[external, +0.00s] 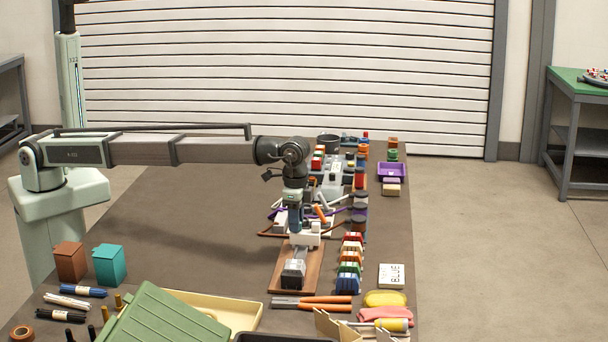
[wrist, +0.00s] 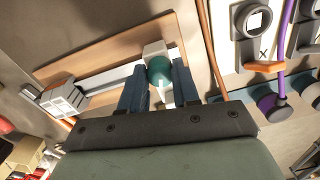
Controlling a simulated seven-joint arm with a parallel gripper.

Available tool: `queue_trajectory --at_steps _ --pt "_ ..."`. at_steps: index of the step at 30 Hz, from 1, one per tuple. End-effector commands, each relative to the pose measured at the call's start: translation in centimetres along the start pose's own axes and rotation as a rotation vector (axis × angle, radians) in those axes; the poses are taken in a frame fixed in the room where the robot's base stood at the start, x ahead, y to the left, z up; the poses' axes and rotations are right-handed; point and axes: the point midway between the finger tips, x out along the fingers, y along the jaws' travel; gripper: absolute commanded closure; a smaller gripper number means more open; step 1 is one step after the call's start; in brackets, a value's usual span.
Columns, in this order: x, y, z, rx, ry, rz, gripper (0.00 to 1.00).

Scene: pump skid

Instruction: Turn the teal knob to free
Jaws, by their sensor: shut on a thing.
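The teal knob (wrist: 159,70) is between the two blue fingers of my gripper (wrist: 160,86) in the wrist view. The fingers are shut on it, one at each side. A pale block (wrist: 154,48) sits just behind the knob, and a small white strip shows in front of it. The knob is on a wooden board (wrist: 110,62) with a long grey bar (wrist: 105,82). In the external view my gripper (external: 295,228) points down over the far end of the board (external: 280,277); the knob is hidden there. I cannot read any marking for free.
Grey fittings (wrist: 258,18) with a purple cable stand right of the board in the wrist view. Coloured blocks (external: 350,258) and orange-handled pliers (external: 325,303) lie close by in the external view.

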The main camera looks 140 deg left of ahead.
Motion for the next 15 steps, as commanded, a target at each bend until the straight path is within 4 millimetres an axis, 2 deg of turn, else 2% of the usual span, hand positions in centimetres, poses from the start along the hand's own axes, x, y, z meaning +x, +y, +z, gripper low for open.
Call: queue_trajectory --at_steps 6,15 --pt "-0.02 -0.01 -0.03 -0.152 -0.004 -0.001 1.00" --pt "-0.02 -0.01 -0.03 -0.271 -0.008 -0.001 1.00"
